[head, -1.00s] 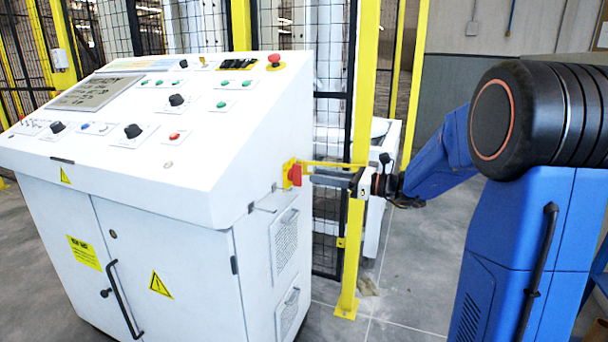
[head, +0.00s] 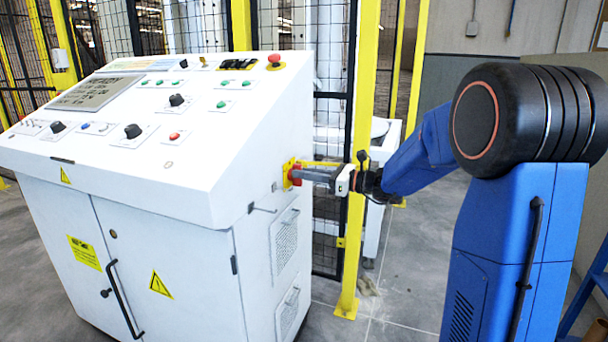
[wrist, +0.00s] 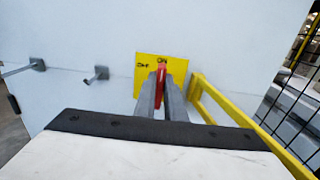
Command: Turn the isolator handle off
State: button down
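The isolator handle (wrist: 161,73) is red and upright on a yellow plate (wrist: 145,68) marked OFF at the left and ON at the top. It points to ON. In the head view the red isolator (head: 294,174) sits on the side wall of the white cabinet. My gripper (head: 305,175) reaches it from the right. In the wrist view my gripper's two grey fingers (wrist: 161,95) lie on either side of the handle, close together, with no clear gap to it. The handle's lower part is partly hidden between them.
The white control cabinet (head: 165,225) fills the left. A yellow post (head: 355,235) and mesh fence stand behind my gripper. A yellow bracket (wrist: 215,110) runs right of the plate. Small handles (wrist: 97,75) project from the cabinet wall at the left.

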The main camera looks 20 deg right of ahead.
jog(key=shift+n, duration=0.3)
jog(key=shift+s+a+f+n, duration=0.1)
jog(key=shift+s+f+n, duration=0.1)
jog(key=shift+n, duration=2.65)
jog(key=shift+s+a+f+n, duration=0.1)
jog(key=shift+a+f+n, duration=0.05)
jog(key=shift+n, duration=2.75)
jog(key=shift+s+a+f+n, duration=0.1)
jog(key=shift+s+f+n, duration=0.1)
jog(key=shift+n, duration=2.65)
jog(key=c, duration=1.8)
grip_release()
jog(key=shift+d, duration=0.1)
